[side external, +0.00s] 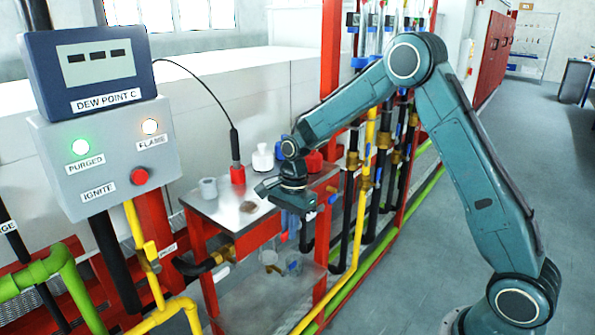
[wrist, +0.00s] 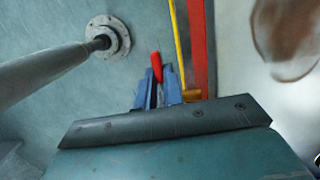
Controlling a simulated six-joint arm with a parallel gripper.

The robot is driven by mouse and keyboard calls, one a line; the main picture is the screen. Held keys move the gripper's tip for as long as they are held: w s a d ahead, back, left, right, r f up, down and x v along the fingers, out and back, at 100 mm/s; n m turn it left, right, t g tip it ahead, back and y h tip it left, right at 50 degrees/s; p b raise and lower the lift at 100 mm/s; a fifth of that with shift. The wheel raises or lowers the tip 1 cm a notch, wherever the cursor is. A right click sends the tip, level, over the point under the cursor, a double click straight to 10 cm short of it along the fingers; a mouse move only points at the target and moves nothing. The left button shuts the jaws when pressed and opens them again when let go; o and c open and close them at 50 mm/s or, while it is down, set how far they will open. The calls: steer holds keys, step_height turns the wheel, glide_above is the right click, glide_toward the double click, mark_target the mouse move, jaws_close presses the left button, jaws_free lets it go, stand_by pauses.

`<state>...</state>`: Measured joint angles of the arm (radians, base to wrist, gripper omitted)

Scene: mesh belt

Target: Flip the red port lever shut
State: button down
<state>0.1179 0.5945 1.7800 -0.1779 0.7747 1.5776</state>
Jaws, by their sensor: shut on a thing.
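The red lever (wrist: 156,63) shows in the wrist view as a short red bar between the tips of my blue fingers. My gripper (wrist: 158,87) is shut on it. In the side view my gripper (side external: 293,222) points down at the front edge of the red-framed bench, among the pipes. The lever is hidden there behind the fingers and wrist, so its exact angle cannot be told. A brass fitting (wrist: 191,95) sits just right of my fingers in the wrist view.
A yellow pipe (side external: 362,190) and several dark pipes stand close right of my gripper. A control box (side external: 105,157) stands left.

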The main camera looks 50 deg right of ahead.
steer(key=shift+d+r+y, duration=0.1)
steer(key=shift+r+y, duration=0.1)
steer(key=shift+y, duration=0.6)
steer(key=c, duration=1.5)
jaws_free()
steer(key=shift+r, duration=0.1)
steer(key=v, duration=1.3)
steer(key=shift+d+r, duration=0.1)
steer(key=shift+r, duration=0.25)
